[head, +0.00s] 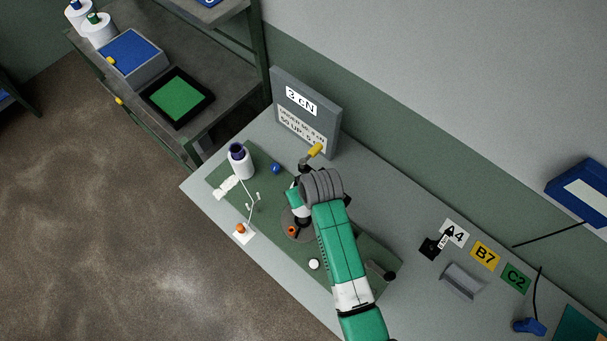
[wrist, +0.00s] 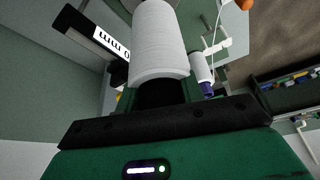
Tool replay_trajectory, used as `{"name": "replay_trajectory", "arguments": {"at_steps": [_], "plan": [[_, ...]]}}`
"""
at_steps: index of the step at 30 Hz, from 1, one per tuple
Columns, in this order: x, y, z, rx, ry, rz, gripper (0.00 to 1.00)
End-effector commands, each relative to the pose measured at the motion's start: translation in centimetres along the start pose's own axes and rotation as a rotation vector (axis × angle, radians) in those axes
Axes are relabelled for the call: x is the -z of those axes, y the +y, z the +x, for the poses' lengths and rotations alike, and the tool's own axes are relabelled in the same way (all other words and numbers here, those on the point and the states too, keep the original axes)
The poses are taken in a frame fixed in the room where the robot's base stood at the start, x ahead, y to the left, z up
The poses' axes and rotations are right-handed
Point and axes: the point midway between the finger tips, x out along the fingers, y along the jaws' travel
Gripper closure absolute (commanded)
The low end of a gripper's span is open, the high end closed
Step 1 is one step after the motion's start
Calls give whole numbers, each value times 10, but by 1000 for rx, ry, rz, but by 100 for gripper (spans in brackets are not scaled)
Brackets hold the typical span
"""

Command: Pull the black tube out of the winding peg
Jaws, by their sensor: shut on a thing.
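In the wrist view, a white wound package (wrist: 158,45) stands out beyond my gripper (wrist: 160,88). A dark part, which looks like the black tube (wrist: 161,95), shows between the jaws at the package's near end. My gripper is shut on it. In the head view, my gripper (head: 299,198) is mostly hidden under my arm's wrist, above a dark round disc (head: 289,224) on the green mat. A little white shows below the wrist. The winding peg is hidden, so I cannot tell whether the tube is still around it.
A white cone with a dark blue top (head: 240,163) stands at the mat's left. A thread guide (head: 252,203), an orange piece (head: 240,229) and a blue ball (head: 275,168) are near. A grey sign board (head: 306,112) stands behind. The bench's right side holds labels and a grey holder (head: 462,281).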

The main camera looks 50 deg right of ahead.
Motion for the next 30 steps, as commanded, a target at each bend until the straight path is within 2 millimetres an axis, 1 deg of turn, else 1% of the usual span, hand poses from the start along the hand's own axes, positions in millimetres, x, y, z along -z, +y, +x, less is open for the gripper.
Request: {"name": "replay_trajectory", "arguments": {"at_steps": [4, 14, 17, 25, 30], "plan": [[6, 0, -13, 0, 1, 0, 84], [7, 0, -16, 0, 0, 0, 84], [9, 0, -20, 0, 1, 0, 84], [18, 0, -42, 0, 1, 0, 84], [18, 0, -43, 0, 0, 0, 84]]}}
